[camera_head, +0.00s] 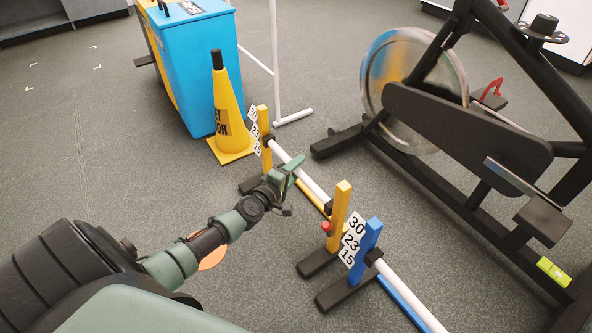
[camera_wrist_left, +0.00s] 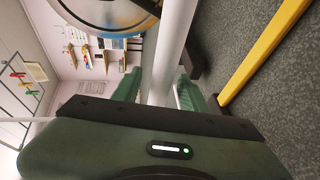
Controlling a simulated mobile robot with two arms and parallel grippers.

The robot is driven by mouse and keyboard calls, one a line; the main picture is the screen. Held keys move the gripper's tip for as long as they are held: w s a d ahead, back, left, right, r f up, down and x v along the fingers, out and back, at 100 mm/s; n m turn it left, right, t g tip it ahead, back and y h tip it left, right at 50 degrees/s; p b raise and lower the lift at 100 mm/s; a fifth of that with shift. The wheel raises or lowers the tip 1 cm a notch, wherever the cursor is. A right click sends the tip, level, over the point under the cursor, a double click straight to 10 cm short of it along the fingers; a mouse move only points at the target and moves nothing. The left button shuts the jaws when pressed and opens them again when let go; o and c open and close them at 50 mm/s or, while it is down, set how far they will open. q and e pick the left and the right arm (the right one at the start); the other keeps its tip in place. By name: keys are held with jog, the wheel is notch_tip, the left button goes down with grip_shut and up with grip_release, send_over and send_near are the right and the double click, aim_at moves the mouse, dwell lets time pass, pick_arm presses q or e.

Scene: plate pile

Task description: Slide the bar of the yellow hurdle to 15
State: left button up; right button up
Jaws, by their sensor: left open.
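The yellow hurdle has a far post (camera_head: 263,137) and a near post (camera_head: 340,212), with a white bar (camera_head: 314,188) between them and a yellow lower rail (camera_head: 312,196) beneath. Cards marked 30, 23 and 15 (camera_head: 255,130) are by the far post. The bar's end there is beside the lower cards; I cannot tell the exact mark. My left gripper (camera_head: 290,168) is at the bar, nearer the far post. In the left wrist view the white bar (camera_wrist_left: 172,50) passes between its open green fingers (camera_wrist_left: 157,92). The yellow rail (camera_wrist_left: 262,55) lies to the right. My right gripper is out of view.
A blue hurdle (camera_head: 367,250) with 30, 23, 15 cards stands close in front. A yellow cone (camera_head: 230,110) and blue bin (camera_head: 195,70) stand behind the far post. A black exercise bike (camera_head: 470,130) is to the right. Grey floor (camera_head: 110,150) is clear at left.

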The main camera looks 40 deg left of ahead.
pick_arm(q)
jog(key=shift+c, duration=0.3)
grip_shut()
jog(key=shift+f, duration=0.1)
dwell(1.0)
